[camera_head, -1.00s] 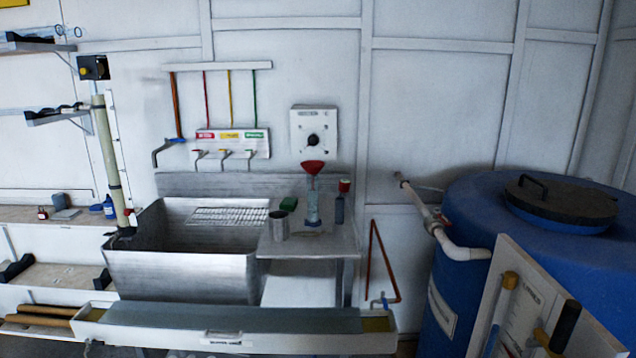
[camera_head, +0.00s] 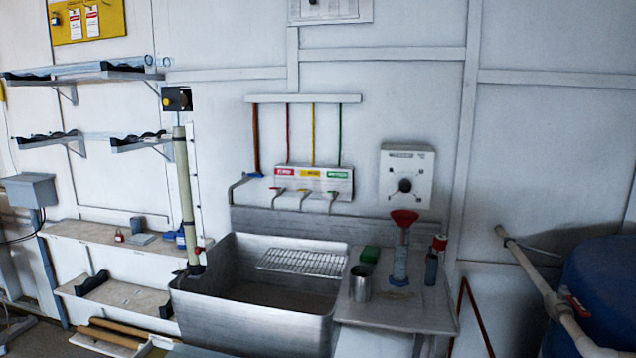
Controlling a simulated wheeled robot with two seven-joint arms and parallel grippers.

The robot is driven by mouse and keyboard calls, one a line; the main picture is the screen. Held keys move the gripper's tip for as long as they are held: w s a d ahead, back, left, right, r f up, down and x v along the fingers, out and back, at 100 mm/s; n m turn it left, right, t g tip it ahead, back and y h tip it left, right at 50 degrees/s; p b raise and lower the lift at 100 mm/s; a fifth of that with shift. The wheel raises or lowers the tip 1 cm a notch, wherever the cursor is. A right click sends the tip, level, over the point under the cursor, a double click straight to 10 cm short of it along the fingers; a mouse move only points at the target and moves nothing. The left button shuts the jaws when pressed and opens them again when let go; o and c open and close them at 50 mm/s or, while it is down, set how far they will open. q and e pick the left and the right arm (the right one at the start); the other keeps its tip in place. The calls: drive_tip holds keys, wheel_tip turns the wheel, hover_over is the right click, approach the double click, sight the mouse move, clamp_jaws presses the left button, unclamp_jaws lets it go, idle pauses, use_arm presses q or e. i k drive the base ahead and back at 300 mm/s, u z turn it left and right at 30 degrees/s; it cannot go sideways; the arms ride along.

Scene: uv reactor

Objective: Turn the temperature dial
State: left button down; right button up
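The temperature dial (camera_head: 405,185) is a round black knob on a white square panel (camera_head: 423,161). The panel is fixed to the white wall above the right part of the steel sink unit. Small dark marks sit around the knob, and a label at the panel's top is too small to read. Neither of my grippers shows in the head view, so nothing is seen touching the dial.
Below the panel, a red funnel (camera_head: 404,217) on a clear cylinder, a metal cup (camera_head: 360,284) and a dark bottle (camera_head: 431,268) stand on the steel drainboard (camera_head: 400,316). The sink (camera_head: 250,323) is left of it. A blue tank (camera_head: 602,285) and pipe (camera_head: 548,295) stand at right.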

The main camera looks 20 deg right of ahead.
sight(404, 186)
drive_tip(key=u, duration=0.3)
drive_tip(key=i, duration=1)
drive_tip(key=z, duration=0.3)
